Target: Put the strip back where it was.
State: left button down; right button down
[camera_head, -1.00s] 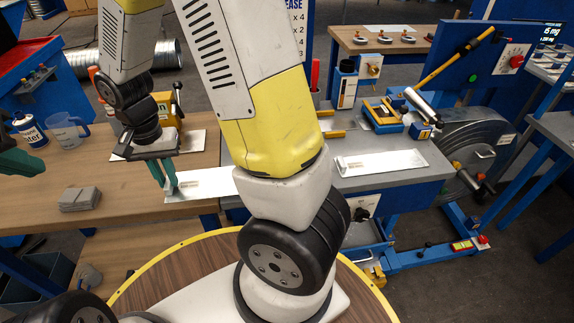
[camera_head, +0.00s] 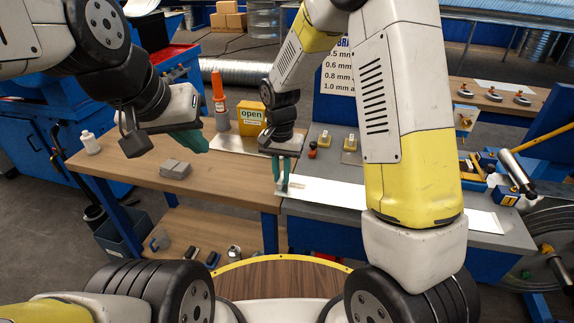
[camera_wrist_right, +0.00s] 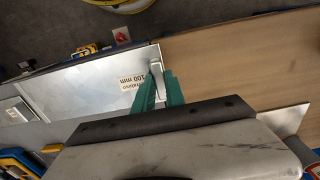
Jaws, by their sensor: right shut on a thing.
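The strip (camera_head: 325,191) is a flat, shiny metal sheet, its left end near the left edge of the grey bench. My right gripper (camera_head: 282,184) is shut on that end from above; my right arm hides the strip further right. In the right wrist view, the teal fingers (camera_wrist_right: 159,92) grip the strip (camera_wrist_right: 85,95) beside a white label reading 100 mm. Another bright sheet part (camera_head: 482,219) shows right of my arm; I cannot tell whether it is the same piece. My left gripper (camera_head: 194,141) hangs empty above the wooden table; its finger gap is unclear.
The wooden table (camera_head: 130,165) adjoins the grey bench (camera_head: 310,209) on the left. It carries a grey block (camera_head: 175,169), a white bottle (camera_head: 90,143), an orange-topped tube (camera_head: 219,105) and a yellow "open" box (camera_head: 251,117). Blue-yellow tooling (camera_head: 505,197) stands at the right.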

jog(key=shift+w+d+f, duration=0.1)
jog(key=shift+w+d, duration=0.25)
jog(key=shift+w, duration=0.25)
jog(key=shift+w+d+f, duration=0.1)
jog(key=shift+w+d, duration=0.2)
jog(key=shift+w, duration=0.25)
jog(key=shift+f, duration=1.65)
jog(key=c, duration=1.4)
grip_release()
jog(key=shift+f, duration=0.1)
